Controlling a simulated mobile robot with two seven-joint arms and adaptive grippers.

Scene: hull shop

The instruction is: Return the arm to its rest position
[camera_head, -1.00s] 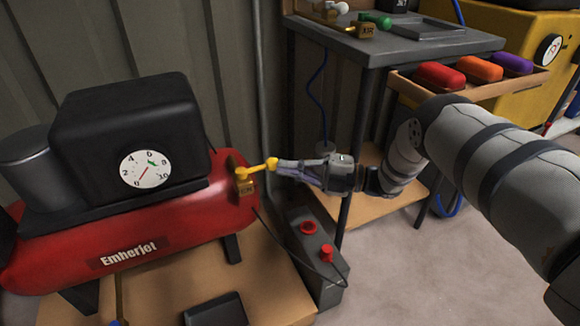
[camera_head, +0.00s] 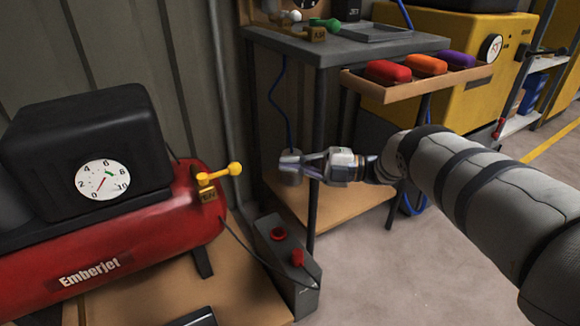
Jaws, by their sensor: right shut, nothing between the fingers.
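My right gripper (camera_head: 292,166) is shut and empty, in the middle of the head view. Its arm (camera_head: 430,170) comes in from the right, stretched out forward. The gripper is in front of the workbench legs, apart from the yellow valve handle (camera_head: 220,174) on the red compressor (camera_head: 110,255) to its left. My left gripper does not show.
The grey workbench (camera_head: 345,48) is behind, with a wooden tray (camera_head: 415,84) of red, orange and purple pieces above the arm. Open floor (camera_head: 390,270) lies below the arm.

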